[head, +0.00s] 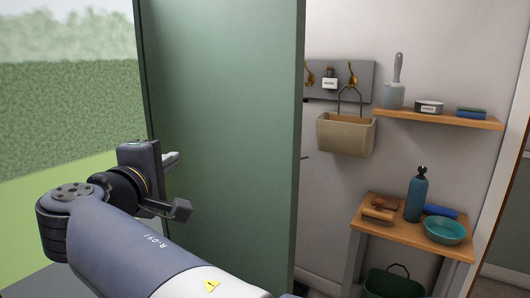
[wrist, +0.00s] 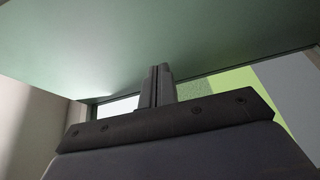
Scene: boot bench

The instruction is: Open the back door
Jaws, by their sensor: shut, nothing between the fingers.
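The green back door (head: 225,90) stands in the middle of the head view, with lawn and hedge showing to its left and the room to its right. A small thin piece shows just past its right edge; I cannot tell if it is a handle. My gripper (head: 173,159) is in front of the door's face at its lower left. In the wrist view, its fingers (wrist: 159,84) are shut together and empty, close to the green door panel (wrist: 150,40). I cannot tell whether they touch it.
On the right, a wall shelf (head: 440,118) holds a brush and small items. A wooden bench (head: 400,236) holds a blue bottle, a teal bowl and brushes, with a dark green bucket (head: 393,283) below. A beige basket (head: 346,134) hangs from a hook rail. Outside looks clear.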

